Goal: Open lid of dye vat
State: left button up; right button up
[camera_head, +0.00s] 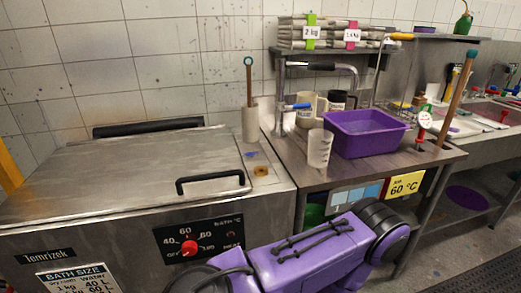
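The dye vat is a large steel bath (110,245) filling the left of the head view, with a "Temrizek" label on its front. Its flat steel lid (110,175) lies closed on top. A black bar handle (212,180) is at the lid's front right corner, and a black bar runs along its back edge. A purple and black arm link of mine crosses the bottom, in front of the vat's right side and the bench. Neither gripper shows in this view.
A red dial knob (190,247) is on the vat's front. A steel bench (290,165) to the right holds a purple tub (365,140), a clear beaker (319,148) and mugs. A container with a stick (250,124) stands behind the vat's right edge. Floor shows at lower right.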

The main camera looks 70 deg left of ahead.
aim_at(158, 163)
jog(key=i, duration=0.5)
jog(key=u, duration=2.7)
